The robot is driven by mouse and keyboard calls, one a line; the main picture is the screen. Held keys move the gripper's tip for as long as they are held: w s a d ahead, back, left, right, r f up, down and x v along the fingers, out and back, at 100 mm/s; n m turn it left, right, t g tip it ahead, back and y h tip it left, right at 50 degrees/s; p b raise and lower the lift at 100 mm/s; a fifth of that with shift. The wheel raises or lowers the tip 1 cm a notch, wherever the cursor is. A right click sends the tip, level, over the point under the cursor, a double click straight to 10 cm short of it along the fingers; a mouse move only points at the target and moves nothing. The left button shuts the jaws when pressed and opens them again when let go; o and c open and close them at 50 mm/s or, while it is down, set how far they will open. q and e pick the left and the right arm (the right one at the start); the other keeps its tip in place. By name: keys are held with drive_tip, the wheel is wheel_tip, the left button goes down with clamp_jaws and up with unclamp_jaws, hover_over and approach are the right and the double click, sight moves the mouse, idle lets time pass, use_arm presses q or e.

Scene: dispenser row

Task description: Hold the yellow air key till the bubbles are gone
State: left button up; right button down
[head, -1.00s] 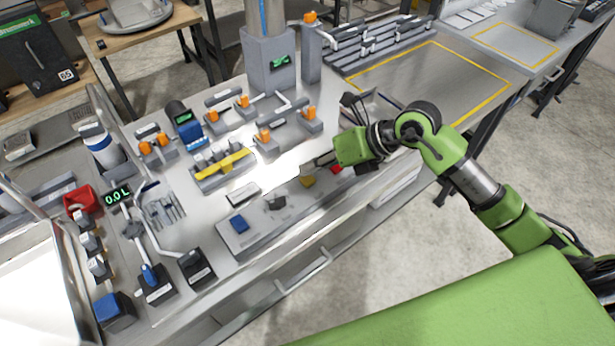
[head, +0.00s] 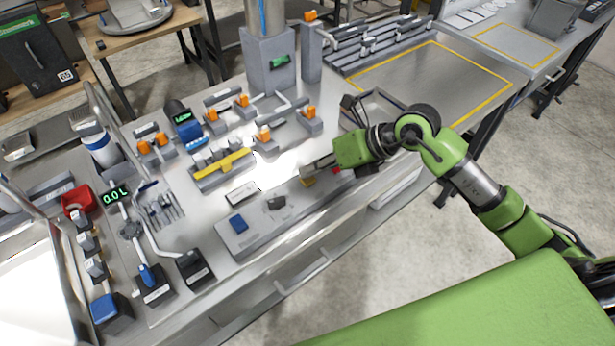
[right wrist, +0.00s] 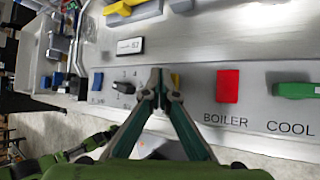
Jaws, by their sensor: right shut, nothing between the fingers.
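The yellow air key (head: 308,182) is on the grey key panel (head: 250,232) along the bench's front edge. In the right wrist view, a sliver of the yellow key (right wrist: 175,80) shows beside the fingertips, the rest hidden behind them. My right gripper (head: 304,170) is shut and empty, its tips at the key. In the right wrist view, the tips of the right gripper (right wrist: 158,72) are together over the key. I cannot tell how far the key is pressed. No bubbles can be made out. My left gripper is not in view.
A red key marked BOILER (right wrist: 228,86) and a green COOL key (right wrist: 294,90) are to the right on the panel. A black knob (right wrist: 124,87) and a blue key (head: 238,222) are to the left. A yellow bar (head: 222,163) lies across grey blocks behind.

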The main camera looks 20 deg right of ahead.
sight(311, 178)
drive_tip(key=shift+f+b, duration=0.4)
drive_tip(key=shift+f, duration=0.15)
drive_tip(key=shift+r, duration=0.1)
idle(5.4)
drive_tip(key=shift+r+p, duration=0.75)
drive_tip(key=shift+r, duration=0.2)
drive_tip(key=shift+r, duration=0.1)
drive_tip(key=shift+r+p, duration=1.65)
drive_tip(key=shift+r, duration=0.75)
